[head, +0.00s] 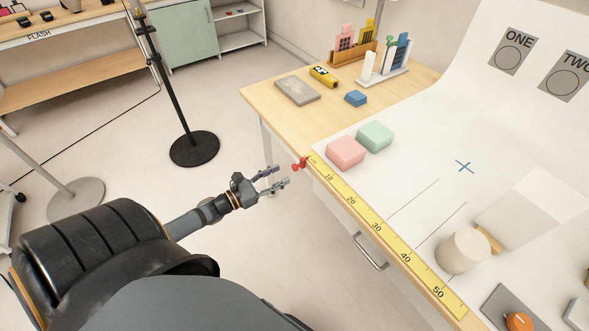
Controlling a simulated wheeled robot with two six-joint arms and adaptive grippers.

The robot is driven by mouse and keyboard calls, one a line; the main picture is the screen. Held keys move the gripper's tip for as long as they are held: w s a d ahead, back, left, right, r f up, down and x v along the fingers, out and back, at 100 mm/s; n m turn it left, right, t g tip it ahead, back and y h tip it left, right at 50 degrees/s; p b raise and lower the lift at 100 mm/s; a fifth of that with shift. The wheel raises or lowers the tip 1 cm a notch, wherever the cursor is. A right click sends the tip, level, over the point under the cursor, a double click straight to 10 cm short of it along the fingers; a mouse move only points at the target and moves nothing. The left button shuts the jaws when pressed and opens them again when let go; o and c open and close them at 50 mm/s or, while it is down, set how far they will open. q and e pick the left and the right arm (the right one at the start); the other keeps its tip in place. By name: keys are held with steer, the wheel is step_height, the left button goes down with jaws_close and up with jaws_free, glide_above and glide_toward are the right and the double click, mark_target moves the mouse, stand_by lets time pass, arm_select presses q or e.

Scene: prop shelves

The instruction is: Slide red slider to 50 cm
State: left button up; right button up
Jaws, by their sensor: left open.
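The red slider (300,164) sits at the low-number end of the yellow ruler (371,223), just before the 10 mark. The ruler runs along the table's front edge, with its 50 mark near the lower right. My left gripper (277,178) is open, off the table's edge, to the left of the red slider and a little below it in the head view. Its fingers point toward the slider, and nothing shows between them. My right gripper is not in view.
A pink block (345,152) and a mint block (375,136) stand close behind the ruler's low end. A cream cylinder (462,251) and an orange knob (519,322) are near its high end. A drawer handle (371,254) juts below the table edge.

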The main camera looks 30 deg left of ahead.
mark_target(293, 168)
arm_select(q)
steer(key=x, duration=0.7)
steer(key=shift+b, duration=0.4)
jaws_close()
